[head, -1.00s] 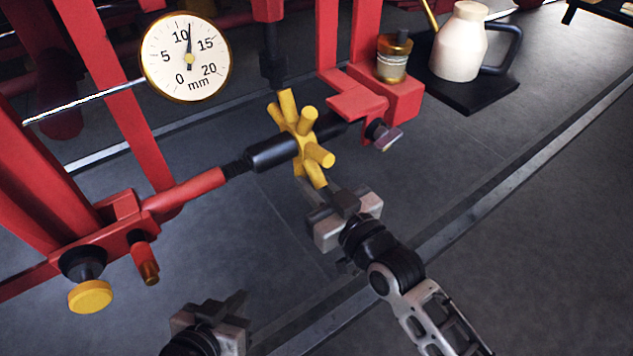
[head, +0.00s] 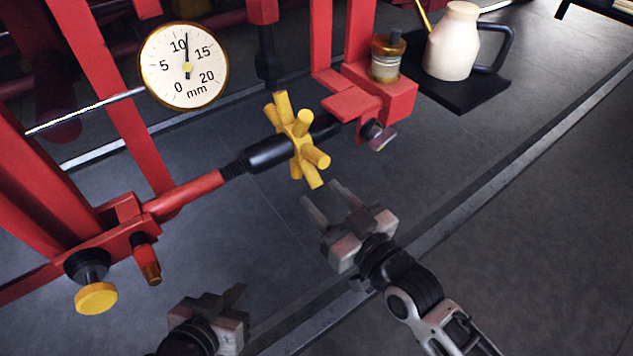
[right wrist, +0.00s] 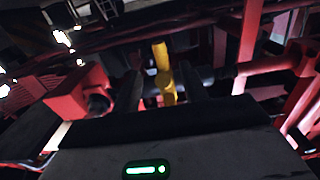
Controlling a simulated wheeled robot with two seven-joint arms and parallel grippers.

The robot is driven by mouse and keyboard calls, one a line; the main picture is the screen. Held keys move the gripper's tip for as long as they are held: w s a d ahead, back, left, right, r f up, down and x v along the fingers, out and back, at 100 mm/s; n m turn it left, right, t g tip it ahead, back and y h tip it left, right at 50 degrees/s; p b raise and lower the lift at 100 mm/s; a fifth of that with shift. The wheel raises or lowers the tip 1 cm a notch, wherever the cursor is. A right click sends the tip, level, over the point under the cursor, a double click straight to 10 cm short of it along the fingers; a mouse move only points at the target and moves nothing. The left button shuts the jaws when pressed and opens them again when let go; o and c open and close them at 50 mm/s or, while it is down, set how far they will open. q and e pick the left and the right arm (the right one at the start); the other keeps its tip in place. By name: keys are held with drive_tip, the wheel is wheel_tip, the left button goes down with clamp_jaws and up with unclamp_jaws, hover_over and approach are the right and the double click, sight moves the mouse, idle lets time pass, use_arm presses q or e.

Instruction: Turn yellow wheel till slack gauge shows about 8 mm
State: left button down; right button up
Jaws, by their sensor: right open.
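The yellow wheel (head: 297,142), a hub with several stubby spokes, sits on the black and red horizontal rod. The slack gauge (head: 184,65) is a round white dial in mm; its needle points almost straight up, between 10 and 15 and nearer 10, around 11. My right gripper (head: 323,196) is open and empty, just below and right of the wheel, apart from it. In the right wrist view the yellow wheel (right wrist: 165,78) shows beyond and between the two dark fingers. My left gripper (head: 222,302) is low in the head view, away from the wheel; its finger gap is unclear.
A red bracket (head: 358,100) with a clamp screw (head: 377,134) is right of the wheel. A yellow-capped knob (head: 96,298) is at lower left. A glass jar (head: 387,60) and a cream jug (head: 453,42) stand behind. The floor at right is clear.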

sight(326, 169)
use_arm(q)
drive_tip(key=shift+s+d+r, duration=0.15)
drive_tip(key=shift+s, duration=0.05)
use_arm(e)
drive_tip(key=shift+s+d, duration=0.4)
drive_tip(key=shift+s, duration=0.2)
wheel_tip(326, 169, up, 8)
drive_tip(key=s+d+p, duration=0.1)
drive_tip(key=s+p, duration=0.1)
drive_tip(key=p, duration=0.2)
drive_tip(key=b+x, duration=0.1)
drive_tip(key=x, duration=0.3)
drive_tip(key=shift+w+d+f, duration=0.1)
drive_tip(key=shift+w, duration=0.15)
use_arm(q)
drive_tip(key=shift+w+r+b, duration=0.2)
drive_tip(key=shift+r, duration=0.65)
drive_tip(key=shift+w+r+b, duration=0.15)
drive_tip(key=shift+r+b, duration=0.05)
drive_tip(key=shift+r, duration=0.65)
use_arm(e)
drive_tip(key=shift+x, duration=0.85)
